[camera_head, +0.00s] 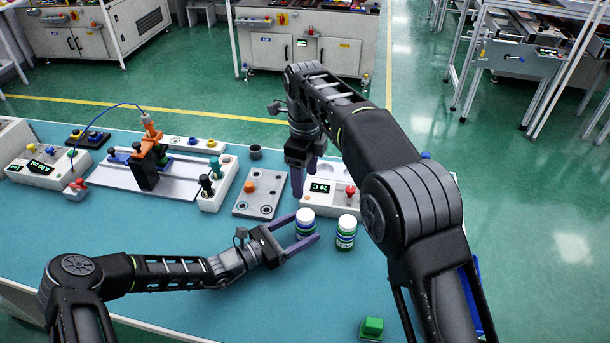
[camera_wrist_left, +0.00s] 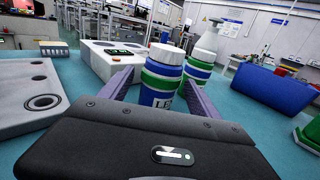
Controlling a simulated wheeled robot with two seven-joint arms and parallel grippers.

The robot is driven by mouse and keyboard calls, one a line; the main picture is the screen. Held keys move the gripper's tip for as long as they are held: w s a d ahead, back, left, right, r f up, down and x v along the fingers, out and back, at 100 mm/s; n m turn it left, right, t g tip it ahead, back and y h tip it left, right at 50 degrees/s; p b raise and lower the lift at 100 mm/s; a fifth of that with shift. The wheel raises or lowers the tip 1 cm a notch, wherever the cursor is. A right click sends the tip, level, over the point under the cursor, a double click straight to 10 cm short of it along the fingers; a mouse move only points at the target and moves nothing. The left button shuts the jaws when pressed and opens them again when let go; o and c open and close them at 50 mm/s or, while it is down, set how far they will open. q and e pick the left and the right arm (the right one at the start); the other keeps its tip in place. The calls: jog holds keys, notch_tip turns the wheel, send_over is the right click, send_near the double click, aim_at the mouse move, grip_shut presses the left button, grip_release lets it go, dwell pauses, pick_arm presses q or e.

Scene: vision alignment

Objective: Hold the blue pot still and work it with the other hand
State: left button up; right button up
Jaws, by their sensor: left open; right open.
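A blue pot (camera_head: 305,224) with a white cap and a green band stands upright on the teal table. My left gripper (camera_head: 305,229) is open, with its fingers on either side of this pot. The left wrist view shows the same pot (camera_wrist_left: 160,77) between the two fingers; contact cannot be told. A second pot (camera_head: 346,233), with a white cap and green and blue bands, stands just to the right, outside the fingers. My right gripper (camera_head: 302,178) is open and empty, pointing down behind and above the first pot.
A grey plate (camera_head: 259,205) with an orange knob lies to the left. A white control box (camera_head: 328,207) with a display and red button stands behind the pots. A green block (camera_head: 372,325) sits at the front right. My right arm hides part of the right side. The front middle is clear.

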pick_arm(q)
jog(key=b+v, duration=0.1)
jog(key=v, duration=0.6)
jog(key=shift+a+b, duration=0.1)
jog(key=shift+b, duration=0.3)
jog(key=shift+s+a, duration=0.25)
jog(key=shift+s, duration=0.1)
